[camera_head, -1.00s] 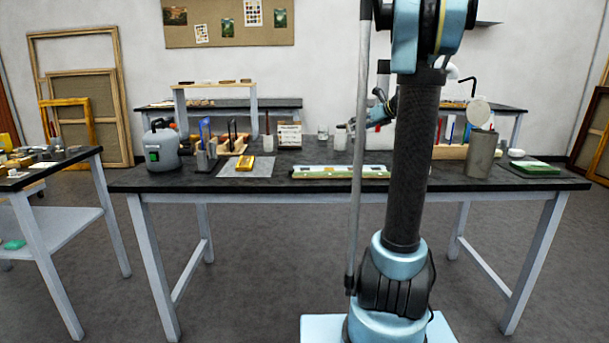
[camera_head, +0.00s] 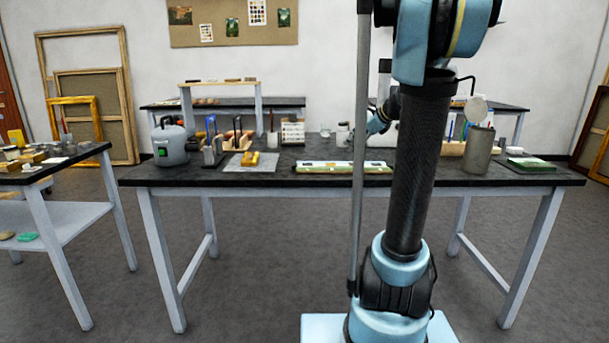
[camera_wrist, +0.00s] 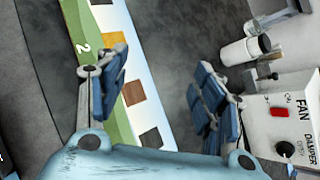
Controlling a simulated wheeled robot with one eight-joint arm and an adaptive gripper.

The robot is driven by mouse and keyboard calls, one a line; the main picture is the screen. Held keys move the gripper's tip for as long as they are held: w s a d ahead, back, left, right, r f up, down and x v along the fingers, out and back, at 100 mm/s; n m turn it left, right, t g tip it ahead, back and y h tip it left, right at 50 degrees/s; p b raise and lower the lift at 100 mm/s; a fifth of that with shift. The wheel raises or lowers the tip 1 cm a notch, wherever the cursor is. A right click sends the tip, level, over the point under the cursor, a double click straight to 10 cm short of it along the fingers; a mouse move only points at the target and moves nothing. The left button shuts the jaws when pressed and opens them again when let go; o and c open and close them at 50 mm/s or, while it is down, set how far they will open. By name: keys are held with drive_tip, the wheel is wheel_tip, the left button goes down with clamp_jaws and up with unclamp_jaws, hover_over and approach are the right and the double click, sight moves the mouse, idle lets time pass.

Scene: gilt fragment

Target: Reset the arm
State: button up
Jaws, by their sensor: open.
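My gripper (camera_wrist: 165,100) is open and empty in the wrist view, its two blue-padded fingers well apart. It hangs above the dark worktable, over the edge of a green and white strip (camera_wrist: 130,75) with coloured squares and a number 2. The strip (camera_head: 342,167) lies flat near the table's front edge. The gilt fragment (camera_head: 250,159) appears as a small yellow piece on a grey sheet (camera_head: 252,168) left of it.
A grey tank (camera_head: 172,145) and tool holders stand at the table's left. A grey cylinder (camera_head: 478,152) and a green pad (camera_head: 530,164) are at the right. A white fan-damper box (camera_wrist: 288,125) is close to the right finger. A side table (camera_head: 60,165) stands left.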

drive_tip(key=s+a+f+n, duration=0.1)
drive_tip(key=s+n, duration=0.1)
drive_tip(key=s, duration=0.1)
drive_tip(key=s+a+f+n+g, duration=0.1)
drive_tip(key=s+f, duration=0.1)
drive_tip(key=s, duration=0.1)
drive_tip(key=s+a+f+n+g+h, duration=0.1)
drive_tip(key=s+n, duration=0.1)
drive_tip(key=s, duration=0.2)
drive_tip(key=shift+f+n, duration=0.2)
drive_tip(key=shift+n, duration=0.1)
drive_tip(key=s+d+f+n+g+h, duration=0.1)
drive_tip(key=s+f+n+g+h, duration=0.1)
drive_tip(key=s+f+n, duration=0.6)
drive_tip(key=s+d+f+n+g+h, duration=0.2)
drive_tip(key=s+f+n, duration=0.7)
drive_tip(key=s, duration=1)
drive_tip(key=shift+s+f+h, duration=0.4)
drive_tip(key=shift+f+h, duration=0.2)
drive_tip(key=shift+w+f, duration=0.2)
drive_tip(key=shift+w, duration=0.25)
